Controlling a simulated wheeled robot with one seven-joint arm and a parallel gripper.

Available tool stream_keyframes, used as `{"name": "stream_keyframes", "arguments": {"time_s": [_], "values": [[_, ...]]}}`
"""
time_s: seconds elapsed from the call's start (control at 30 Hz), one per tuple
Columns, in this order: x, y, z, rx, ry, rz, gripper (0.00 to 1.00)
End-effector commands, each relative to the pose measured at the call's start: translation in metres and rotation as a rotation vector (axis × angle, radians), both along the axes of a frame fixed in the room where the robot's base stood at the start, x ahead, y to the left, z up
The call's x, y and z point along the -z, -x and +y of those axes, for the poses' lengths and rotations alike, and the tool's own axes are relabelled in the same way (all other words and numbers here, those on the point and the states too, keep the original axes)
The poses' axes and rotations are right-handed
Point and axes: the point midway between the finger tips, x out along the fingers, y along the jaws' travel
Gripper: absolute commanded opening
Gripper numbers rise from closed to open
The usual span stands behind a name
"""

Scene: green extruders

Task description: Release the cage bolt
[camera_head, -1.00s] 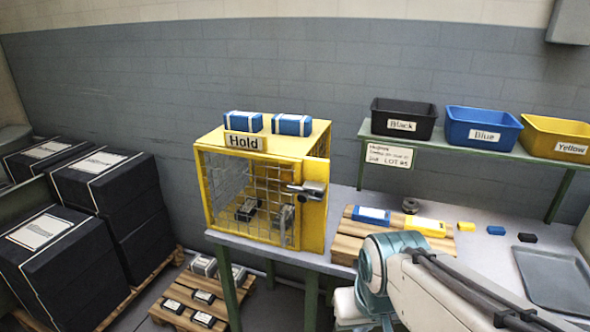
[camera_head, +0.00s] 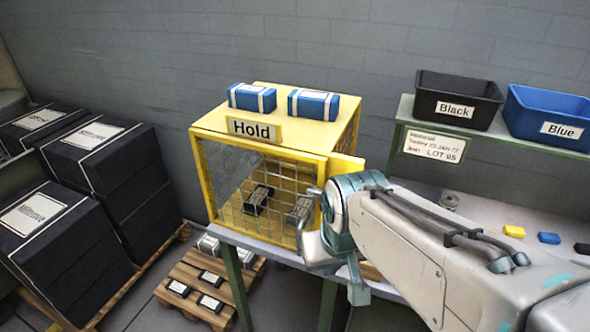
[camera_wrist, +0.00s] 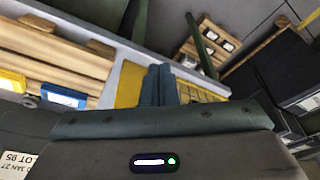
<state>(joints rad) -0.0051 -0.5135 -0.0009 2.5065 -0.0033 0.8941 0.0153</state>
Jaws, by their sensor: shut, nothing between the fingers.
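The yellow cage (camera_head: 352,128) labelled Hold stands on the bench, with its wire-mesh door (camera_head: 262,185) on the front. The door looks closed. The bolt at the door's right edge is mostly hidden behind my arm in the head view, so its position cannot be told. My gripper (camera_wrist: 160,72) is shut and empty in the wrist view, its fingers together in front of the yellow cage part (camera_wrist: 130,84). Whether the fingers touch the cage or bolt cannot be told. Dark packs (camera_head: 258,198) lie inside the cage.
Two blue packs (camera_head: 252,97) lie on the cage top. Black (camera_head: 458,97) and blue (camera_head: 550,115) bins stand on a shelf at right. Dark stacked boxes (camera_head: 105,180) stand at left.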

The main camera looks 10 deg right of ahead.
Motion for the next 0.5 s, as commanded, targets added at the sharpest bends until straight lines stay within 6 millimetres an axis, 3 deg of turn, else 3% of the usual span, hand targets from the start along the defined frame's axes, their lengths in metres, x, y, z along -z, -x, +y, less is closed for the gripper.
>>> {"name": "stream_keyframes", "arguments": {"time_s": [0.17,0.27,0.5], "values": [[-0.003,-0.003,0.0,-0.014,0.006,0.005,0.0],[-0.017,-0.014,0.002,-0.079,0.031,0.026,0.0],[-0.084,-0.075,0.014,-0.456,0.154,0.165,0.0]]}}
